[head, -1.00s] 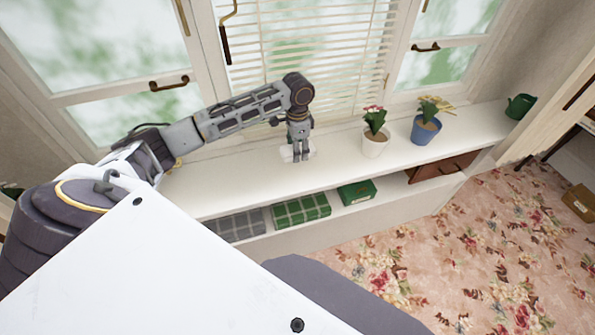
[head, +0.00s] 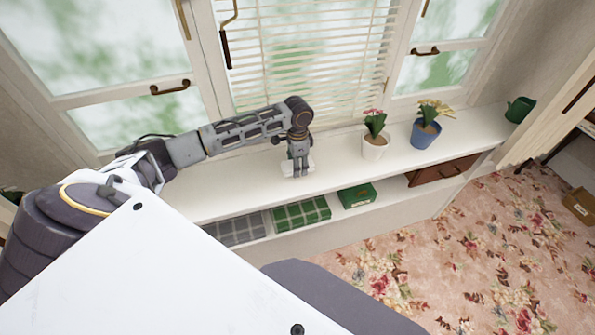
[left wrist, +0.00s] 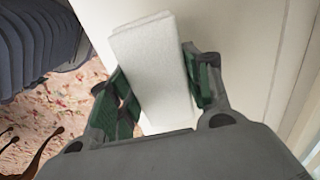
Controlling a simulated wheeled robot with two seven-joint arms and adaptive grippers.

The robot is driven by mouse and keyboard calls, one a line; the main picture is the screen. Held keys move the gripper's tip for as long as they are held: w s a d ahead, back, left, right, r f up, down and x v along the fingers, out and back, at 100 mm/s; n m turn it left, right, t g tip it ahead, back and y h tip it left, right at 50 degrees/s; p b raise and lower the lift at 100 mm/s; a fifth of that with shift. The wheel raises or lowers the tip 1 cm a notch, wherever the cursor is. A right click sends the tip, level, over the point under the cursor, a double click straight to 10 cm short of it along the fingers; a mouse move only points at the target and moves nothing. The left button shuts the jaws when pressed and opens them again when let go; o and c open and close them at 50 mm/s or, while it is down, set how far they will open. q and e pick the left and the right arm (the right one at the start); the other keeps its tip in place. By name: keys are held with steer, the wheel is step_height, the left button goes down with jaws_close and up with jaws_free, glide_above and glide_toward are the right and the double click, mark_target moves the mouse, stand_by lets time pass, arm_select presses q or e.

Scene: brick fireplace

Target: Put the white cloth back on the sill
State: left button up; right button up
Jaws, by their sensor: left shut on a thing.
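The white cloth (left wrist: 148,55) is a folded, flat block and sits between the two green-padded fingers in the left wrist view. My left gripper (head: 300,173) is shut on it and points down over the white sill (head: 236,187). In the head view the cloth (head: 287,170) shows pale on either side of the fingers, at or just above the sill top. I cannot tell whether it touches the sill. My right gripper is not in view.
On the sill to the right stand a white pot (head: 374,148) with pink flowers, a blue pot (head: 424,134) with yellow flowers, and a green watering can (head: 519,109). Window blinds (head: 300,60) rise behind.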

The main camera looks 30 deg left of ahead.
arm_select(q)
steer(key=shift+f, duration=1.8)
steer(key=shift+f, duration=0.1)
steer(key=o, duration=1)
step_height(320, 180, up, 12)
steer(key=shift+r, duration=0.1)
